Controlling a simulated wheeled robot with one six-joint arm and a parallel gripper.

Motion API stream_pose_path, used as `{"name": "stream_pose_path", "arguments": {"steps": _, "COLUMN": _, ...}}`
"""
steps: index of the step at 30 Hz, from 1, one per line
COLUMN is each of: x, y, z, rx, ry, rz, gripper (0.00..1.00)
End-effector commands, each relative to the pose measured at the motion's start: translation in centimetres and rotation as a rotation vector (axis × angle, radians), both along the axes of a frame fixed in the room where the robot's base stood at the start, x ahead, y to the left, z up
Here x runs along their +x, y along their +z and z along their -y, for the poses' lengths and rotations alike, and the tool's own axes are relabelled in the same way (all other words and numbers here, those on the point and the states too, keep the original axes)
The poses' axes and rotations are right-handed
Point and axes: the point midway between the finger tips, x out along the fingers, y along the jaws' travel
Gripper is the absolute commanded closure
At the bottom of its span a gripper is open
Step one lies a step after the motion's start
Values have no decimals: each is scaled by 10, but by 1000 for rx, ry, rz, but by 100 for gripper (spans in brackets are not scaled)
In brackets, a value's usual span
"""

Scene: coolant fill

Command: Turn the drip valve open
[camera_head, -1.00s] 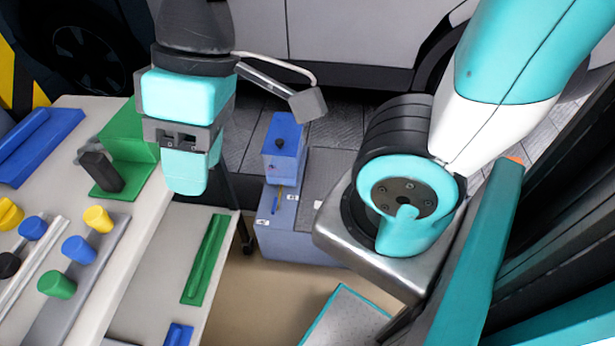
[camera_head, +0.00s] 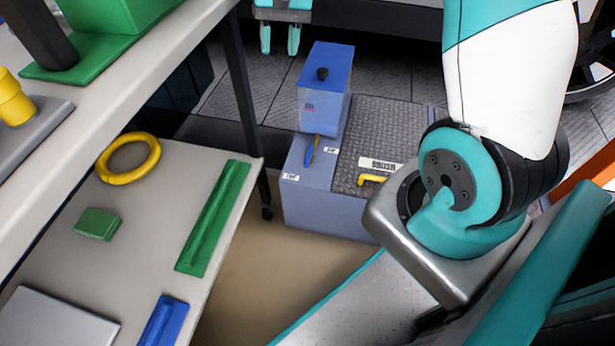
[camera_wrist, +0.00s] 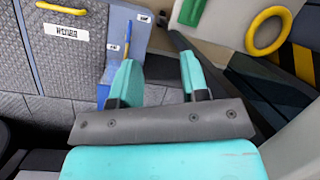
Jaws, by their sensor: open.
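A small blue-and-yellow lever (camera_head: 308,157), which looks like the drip valve, sits on top of the grey-blue box (camera_head: 307,210) at the foot of the blue tank (camera_head: 323,105). The lever also shows in the wrist view (camera_wrist: 127,42), just past my left fingertip and partly covered by it. My gripper (camera_head: 279,45) is at the top of the head view, above and behind the tank. In the wrist view its two teal fingers (camera_wrist: 158,68) are apart with nothing between them. I cannot tell the lever's exact turn angle.
A bench (camera_head: 150,230) at left holds a yellow ring (camera_head: 105,170) and a green bar (camera_head: 205,235). Floor between is clear.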

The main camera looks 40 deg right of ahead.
Motion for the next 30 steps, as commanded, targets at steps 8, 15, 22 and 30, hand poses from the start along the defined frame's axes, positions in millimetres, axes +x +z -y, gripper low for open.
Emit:
{"name": "stream_pose_path", "arguments": {"steps": 8, "x": 34, "y": -171, "z": 92, "rx": -41, "ry": -341, "rz": -171, "gripper": 58}}
{"name": "stream_pose_path", "arguments": {"steps": 15, "x": 37, "y": -210, "z": 117, "rx": -52, "ry": -438, "rz": -223, "gripper": 58}}
{"name": "stream_pose_path", "arguments": {"steps": 22, "x": 29, "y": -243, "z": 107, "rx": -52, "ry": -438, "rz": -225, "gripper": 58}}
{"name": "stream_pose_path", "arguments": {"steps": 30, "x": 14, "y": -301, "z": 87, "rx": -52, "ry": -436, "rz": -226, "gripper": 58}}
